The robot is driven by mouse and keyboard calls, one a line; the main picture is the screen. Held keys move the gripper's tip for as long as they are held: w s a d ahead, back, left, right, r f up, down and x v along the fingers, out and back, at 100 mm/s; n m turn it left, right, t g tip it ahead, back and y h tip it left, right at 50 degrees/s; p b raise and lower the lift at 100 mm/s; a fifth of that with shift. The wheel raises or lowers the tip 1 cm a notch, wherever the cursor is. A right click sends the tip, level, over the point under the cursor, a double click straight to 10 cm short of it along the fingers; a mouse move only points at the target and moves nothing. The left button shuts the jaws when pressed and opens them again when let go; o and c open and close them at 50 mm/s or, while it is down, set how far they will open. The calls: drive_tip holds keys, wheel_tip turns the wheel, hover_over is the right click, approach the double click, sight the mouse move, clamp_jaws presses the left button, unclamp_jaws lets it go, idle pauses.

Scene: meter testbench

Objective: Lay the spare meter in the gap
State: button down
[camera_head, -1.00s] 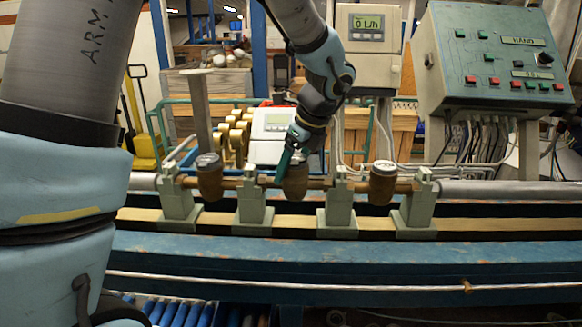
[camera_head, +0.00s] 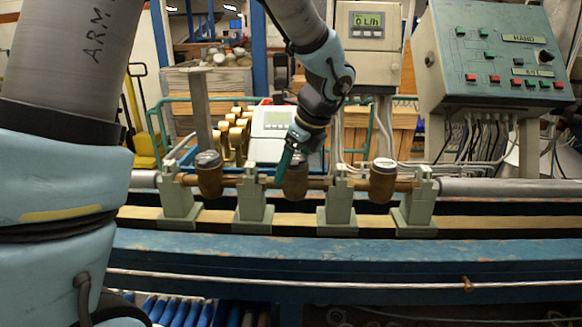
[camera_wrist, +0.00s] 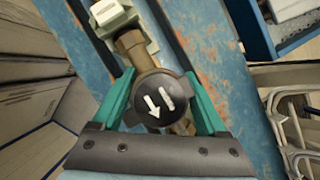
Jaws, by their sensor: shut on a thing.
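The spare meter (camera_head: 295,182), a brown brass body with a dark round lid, sits in the row between the two middle grey-green clamp blocks (camera_head: 252,204) (camera_head: 337,206). My gripper (camera_head: 288,166) reaches down to it from above. In the wrist view the teal fingers (camera_wrist: 160,105) are shut on either side of the meter (camera_wrist: 160,98), whose lid shows white arrow marks. Its brass pipe end points to a pale clamp block (camera_wrist: 115,20) and looks close to it. Whether it rests fully on the blocks cannot be told.
Two similar meters stand to the left (camera_head: 209,178) and right (camera_head: 382,182) in the same row. The blue bench beam (camera_head: 340,255) runs in front. A white display box (camera_head: 270,122) stands behind my gripper, and a control box (camera_head: 495,60) at upper right.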

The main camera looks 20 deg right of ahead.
unclamp_jaws()
drive_tip(key=shift+f, duration=0.1)
wheel_tip(320, 180, up, 9)
drive_tip(key=p, duration=0.9)
idle(0.4)
